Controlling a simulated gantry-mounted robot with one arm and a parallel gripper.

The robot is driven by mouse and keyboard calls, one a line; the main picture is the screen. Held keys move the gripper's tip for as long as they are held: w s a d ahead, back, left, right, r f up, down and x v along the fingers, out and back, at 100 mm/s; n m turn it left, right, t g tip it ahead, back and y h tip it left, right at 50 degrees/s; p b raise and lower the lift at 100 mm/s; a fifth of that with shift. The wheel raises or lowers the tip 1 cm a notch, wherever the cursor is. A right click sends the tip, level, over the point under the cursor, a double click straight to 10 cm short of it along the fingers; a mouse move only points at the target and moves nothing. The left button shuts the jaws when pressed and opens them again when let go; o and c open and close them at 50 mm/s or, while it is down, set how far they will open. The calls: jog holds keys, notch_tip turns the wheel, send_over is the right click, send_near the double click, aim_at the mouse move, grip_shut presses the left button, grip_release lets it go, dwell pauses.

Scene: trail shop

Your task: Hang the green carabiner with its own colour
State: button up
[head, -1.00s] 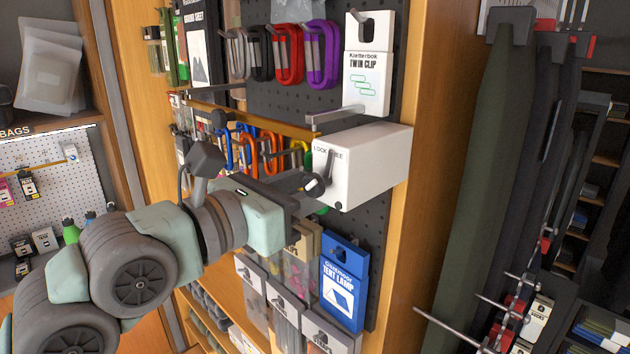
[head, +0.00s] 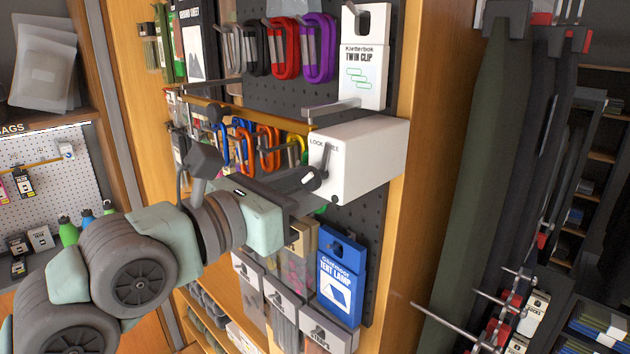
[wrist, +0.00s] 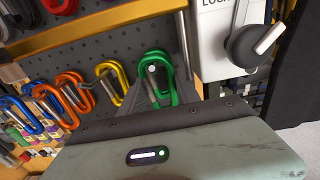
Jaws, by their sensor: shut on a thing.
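The green carabiner (wrist: 172,82) is at the middle of the wrist view, against the dark pegboard, right of a yellow carabiner (wrist: 112,84). My gripper (wrist: 155,98) is shut on it, with its grey fingers at the lower part of the loop. A pale round spot shows inside the loop; I cannot tell whether it is a peg end or whether two green loops overlap there. In the head view my gripper (head: 302,188) is in front of the white lock box, and only a sliver of green (head: 321,209) shows below it. Orange (wrist: 75,98) and blue (wrist: 20,115) carabiners hang to the left.
The white lock box (head: 370,160) with a dark lever (head: 318,172) stands close right of my gripper. Red (head: 285,48) and purple (head: 320,48) carabiners and a twin clip pack (head: 362,75) hang above. A blue tent lamp pack (head: 342,280) hangs below.

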jog(key=o, duration=1.3)
jog(key=shift+o, duration=0.2)
